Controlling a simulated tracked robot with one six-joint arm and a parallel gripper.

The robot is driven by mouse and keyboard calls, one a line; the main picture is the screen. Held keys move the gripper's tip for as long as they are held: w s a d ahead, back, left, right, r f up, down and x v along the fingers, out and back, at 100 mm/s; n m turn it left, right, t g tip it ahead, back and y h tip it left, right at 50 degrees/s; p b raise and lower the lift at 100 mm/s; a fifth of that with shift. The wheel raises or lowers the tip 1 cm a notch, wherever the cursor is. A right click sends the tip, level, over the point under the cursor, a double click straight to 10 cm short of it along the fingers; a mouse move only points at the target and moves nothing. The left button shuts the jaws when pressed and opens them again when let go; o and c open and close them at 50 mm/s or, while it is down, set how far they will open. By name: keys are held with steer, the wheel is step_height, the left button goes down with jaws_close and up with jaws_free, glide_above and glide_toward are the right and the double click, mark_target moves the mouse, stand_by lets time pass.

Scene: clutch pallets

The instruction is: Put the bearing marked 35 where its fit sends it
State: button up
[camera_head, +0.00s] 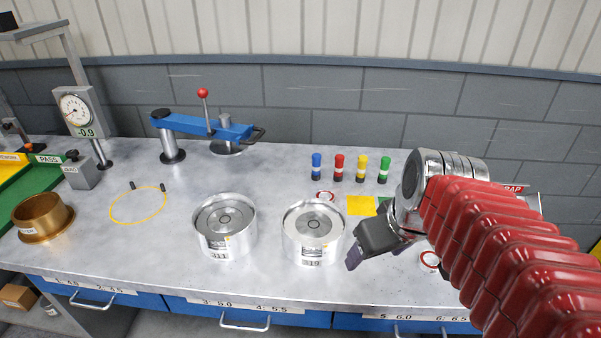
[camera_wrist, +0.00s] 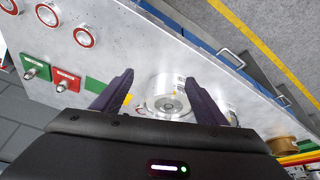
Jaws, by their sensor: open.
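My gripper (camera_head: 362,250) is open over the right part of the bench. In the wrist view its two dark fingers (camera_wrist: 158,78) stand apart with nothing held between them. I cannot read a 35 on any. Two silver drums, one tagged 311 (camera_head: 224,247) and one tagged 319 (camera_head: 312,250), stand at mid-bench; a drum also shows beyond my fingers (camera_wrist: 165,88).
A brass ring (camera_head: 42,232), a gauge reading -0.9 (camera_head: 76,112) and a green PASS area (camera_head: 30,186) are at left. A blue lever press (camera_head: 205,126) and several coloured pegs (camera_head: 339,167) stand behind. Numbered blue drawers (camera_head: 250,313) line the front. A yellow-outlined spot (camera_head: 118,220) is clear.

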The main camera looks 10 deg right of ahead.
steer(key=s+a+m+t, duration=0.1)
steer(key=s+a, duration=0.2)
steer(key=a, duration=0.3)
steer(key=shift+s+a, duration=0.25)
steer(key=shift+s, duration=0.05)
steer(key=shift+d, duration=0.1)
